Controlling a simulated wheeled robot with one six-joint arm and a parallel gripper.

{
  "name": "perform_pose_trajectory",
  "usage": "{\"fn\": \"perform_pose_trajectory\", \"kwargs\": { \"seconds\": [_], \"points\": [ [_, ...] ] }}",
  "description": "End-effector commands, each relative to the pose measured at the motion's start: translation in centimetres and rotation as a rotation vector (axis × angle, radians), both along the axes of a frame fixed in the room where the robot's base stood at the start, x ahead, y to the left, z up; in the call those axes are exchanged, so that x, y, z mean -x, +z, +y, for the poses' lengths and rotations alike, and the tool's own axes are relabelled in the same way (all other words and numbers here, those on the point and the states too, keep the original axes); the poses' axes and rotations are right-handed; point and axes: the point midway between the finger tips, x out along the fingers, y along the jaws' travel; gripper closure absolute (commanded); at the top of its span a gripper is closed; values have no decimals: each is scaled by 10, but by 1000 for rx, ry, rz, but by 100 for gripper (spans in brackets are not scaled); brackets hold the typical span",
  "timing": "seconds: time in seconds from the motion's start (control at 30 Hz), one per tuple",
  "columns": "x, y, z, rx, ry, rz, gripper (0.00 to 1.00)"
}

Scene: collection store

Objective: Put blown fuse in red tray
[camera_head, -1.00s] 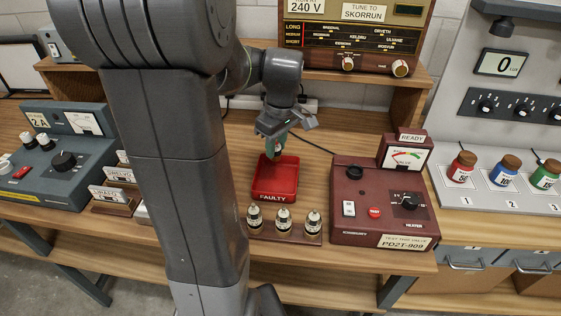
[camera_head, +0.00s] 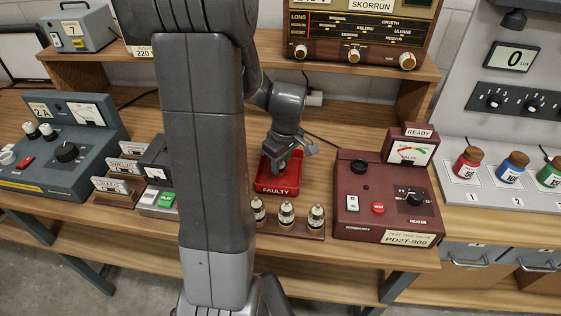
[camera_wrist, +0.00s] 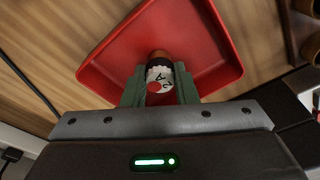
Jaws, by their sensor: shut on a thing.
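The red tray (camera_head: 279,190), labelled FAULTY, stands on the wooden bench at the middle of the head view. Its floor and rim also show in the wrist view (camera_wrist: 212,45). My gripper (camera_head: 280,172) is low at the tray, pointing down. In the wrist view its green fingers (camera_wrist: 160,88) are shut on the fuse (camera_wrist: 159,75), a small cylinder with a brown end cap, a white label and a red dot. The fuse is over the tray. I cannot tell whether it touches the tray floor. In the head view the fuse is hidden by my gripper.
Several valves (camera_head: 286,213) stand on a wooden rack in front of the tray. A maroon tester (camera_head: 384,207) is close on the right. A grey-blue 2A instrument (camera_head: 62,150) is at left. A radio (camera_head: 352,35) sits on the shelf behind.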

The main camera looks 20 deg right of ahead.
Motion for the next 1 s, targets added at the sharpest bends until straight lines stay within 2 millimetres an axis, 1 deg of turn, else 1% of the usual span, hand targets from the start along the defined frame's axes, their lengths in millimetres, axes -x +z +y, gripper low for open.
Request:
{"fn": "perform_pose_trajectory", "kwargs": {
  "seconds": [0.1, 0.23, 0.27, 0.33, 0.37, 0.63, 0.77, 0.87, 1.0],
  "points": [
    [0, 0, 0, 0, 0, 0, 96],
    [0, -4, 0, 0, 0, 0, 96],
    [0, -3, 0, 0, 0, 0, 68],
    [0, -2, 0, 0, 0, 0, 54],
    [0, -2, 0, 0, 0, 0, 52],
    [0, -2, 0, 0, 0, 0, 52],
    [0, 6, 0, 0, 0, -1, 52],
    [2, 21, -1, 2, 0, -3, 52],
    [5, 52, -3, 4, -2, -6, 52]
  ]
}}
